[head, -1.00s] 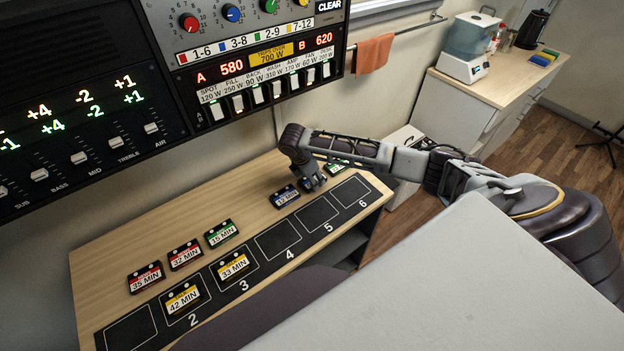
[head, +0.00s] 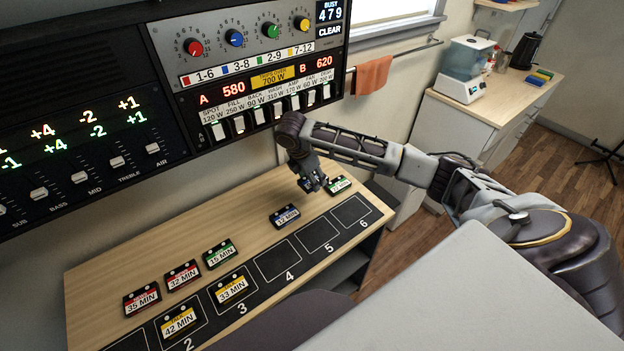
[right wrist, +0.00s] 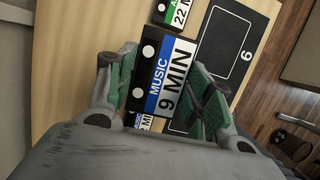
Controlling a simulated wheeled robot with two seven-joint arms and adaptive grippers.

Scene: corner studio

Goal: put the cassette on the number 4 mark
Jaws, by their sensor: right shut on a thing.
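My right gripper (head: 313,185) is shut on the 9 MIN cassette (right wrist: 160,75), a black cassette with a blue and white MUSIC label. In the right wrist view its green-padded fingers lie along both sides of the cassette. In the head view the gripper is above the back right of the wooden counter, between the blue 12 MIN cassette (head: 286,216) and the green 22 MIN cassette (head: 338,185), and mostly hides what it holds. The number 4 mark (head: 277,261) is an empty outlined box on the black strip, front left of the gripper. My left gripper is not in view.
Marks 5 (head: 317,235) and 6 (head: 352,211) are empty. The yellow 33 MIN cassette (head: 232,289) lies on mark 3 and the yellow 42 MIN cassette (head: 179,322) on mark 2. Red and green cassettes lie behind the strip. A control panel (head: 255,80) overhangs the counter's back.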

